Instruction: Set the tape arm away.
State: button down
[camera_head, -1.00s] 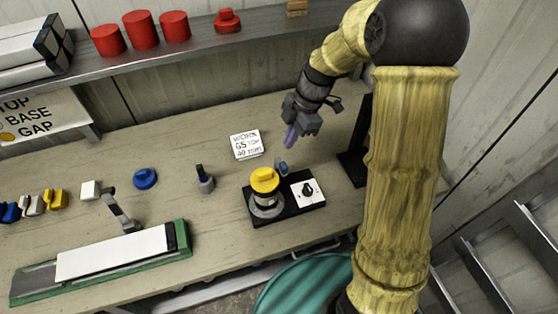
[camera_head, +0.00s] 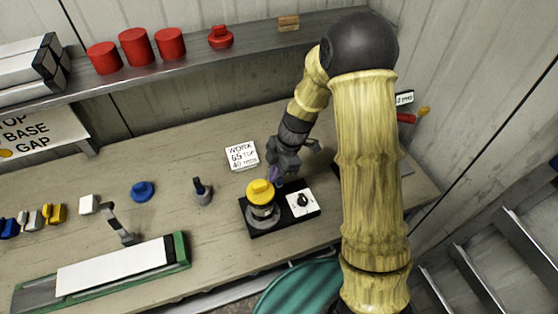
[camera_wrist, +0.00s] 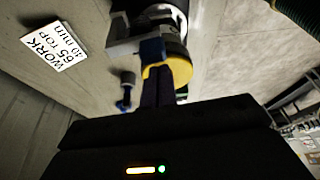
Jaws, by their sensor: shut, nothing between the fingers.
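The black-based unit (camera_head: 284,219) stands on the bench with a yellow-capped cylinder (camera_head: 261,190) on its left and a white dial plate on its right. In the wrist view a small blue-tipped grey arm (camera_wrist: 152,50) shows beside the yellow cap (camera_wrist: 168,73); I take it for the tape arm, but no label confirms this. My gripper (camera_head: 275,178) has purple fingers, shut and empty, pointing down at the back of this unit. In the wrist view the fingertips (camera_wrist: 165,82) are close to the blue tip; I cannot tell whether they touch. The gripper hides the tape arm in the head view.
A white work card (camera_head: 242,155) lies behind the unit. A small dark-handled post (camera_head: 202,191) and a blue knob (camera_head: 142,191) stand to the left. A green-edged tray (camera_head: 182,249) lies front left. Red cylinders stand on the shelf (camera_head: 200,57). Bare bench surrounds the posts.

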jog(key=shift+s+a+f, duration=0.1)
jog(key=shift+a+f, duration=0.05)
jog(key=shift+f, duration=0.3)
